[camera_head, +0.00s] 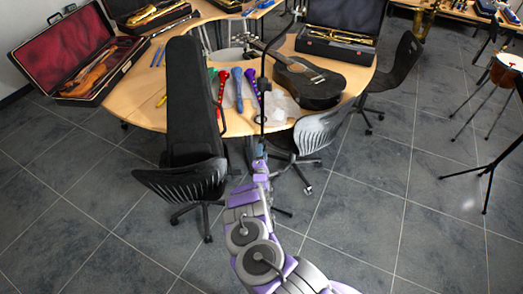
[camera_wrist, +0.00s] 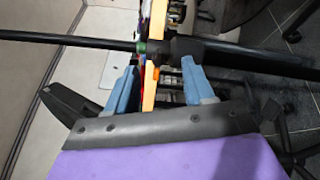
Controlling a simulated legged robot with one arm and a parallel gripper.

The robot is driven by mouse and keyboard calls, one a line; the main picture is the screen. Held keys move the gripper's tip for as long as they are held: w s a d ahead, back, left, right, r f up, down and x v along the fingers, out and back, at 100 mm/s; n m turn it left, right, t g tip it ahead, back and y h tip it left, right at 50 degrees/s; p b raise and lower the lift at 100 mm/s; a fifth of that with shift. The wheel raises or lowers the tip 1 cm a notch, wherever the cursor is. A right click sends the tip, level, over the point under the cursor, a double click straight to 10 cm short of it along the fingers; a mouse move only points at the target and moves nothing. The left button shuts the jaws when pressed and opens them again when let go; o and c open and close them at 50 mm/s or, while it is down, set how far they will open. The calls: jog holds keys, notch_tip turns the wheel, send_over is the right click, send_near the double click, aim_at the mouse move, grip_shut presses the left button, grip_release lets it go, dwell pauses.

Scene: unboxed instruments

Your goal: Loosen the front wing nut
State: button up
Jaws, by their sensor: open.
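A thin black stand pole (camera_head: 263,75) rises in front of the round table in the head view. In the wrist view the pole (camera_wrist: 80,41) crosses the picture from side to side, with a thicker dark collar (camera_wrist: 185,46) on it. I cannot make out a wing nut clearly; a small green and red patch beside the collar may belong to things behind. My gripper (camera_wrist: 160,68) is open, its two blue fingers apart, with the pole and collar just beyond the fingertips. No grip on them shows. In the head view my gripper (camera_head: 260,155) is small, at the pole's lower part.
The round wooden table (camera_head: 150,107) holds a black guitar (camera_head: 305,82), colourful recorders (camera_head: 237,88) and a violin case (camera_head: 75,48). Chairs (camera_head: 185,182) (camera_head: 318,130) stand either side of my arm. Tiled floor is clear at front left.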

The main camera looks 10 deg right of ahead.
jog(key=s+a+p, duration=0.2)
jog(key=s+a, duration=0.1)
jog(key=s, duration=1.1)
jog(key=shift+s, duration=0.35)
jog(key=shift+a, duration=0.1)
jog(key=shift+o, duration=0.7)
jog(key=shift+f, duration=0.1)
jog(key=w+d+m+b, duration=0.2)
jog(key=w+m+b, duration=0.2)
jog(key=w+m, duration=0.5)
jog(key=w+d+m+b, duration=0.1)
jog(key=w+m+b, duration=0.4)
jog(key=w+m, duration=0.5)
jog(key=m, duration=0.3)
jog(key=shift+d+h, duration=0.3)
jog(key=shift+d, duration=0.1)
jog(key=shift+c, duration=0.4)
